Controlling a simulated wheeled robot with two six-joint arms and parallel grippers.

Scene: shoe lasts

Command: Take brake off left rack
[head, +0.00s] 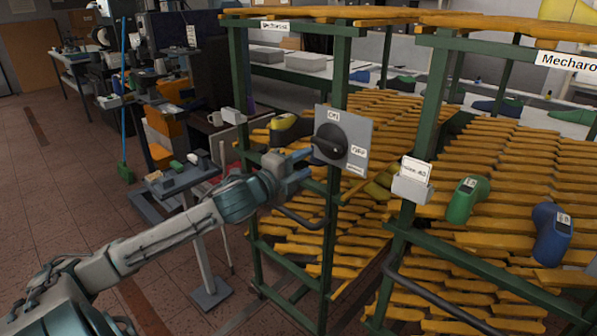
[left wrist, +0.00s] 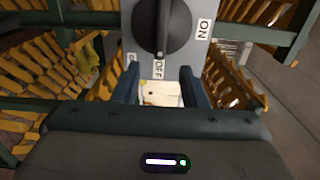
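The brake switch is a black round knob (head: 331,140) on a grey plate (head: 357,130) fixed to the left rack's green post. The plate carries an ON label at the top and an OFF label at the right; a small lower label is unreadable. The knob also shows in the left wrist view (left wrist: 163,28), its ridge lying in line with the OFF label (left wrist: 158,70). My left gripper (head: 309,162) is just in front of the plate. Its two blue fingers (left wrist: 160,78) are apart with nothing held between them; contact with the knob cannot be told. My right gripper is out of view.
The left rack (head: 341,75) has green posts and yellow slatted shelves. A second rack (head: 430,105) stands to the right, with a card holder (head: 411,188), a green last (head: 466,199) and a blue last (head: 552,234). A cluttered bench stands behind my left arm. Floor is open at left.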

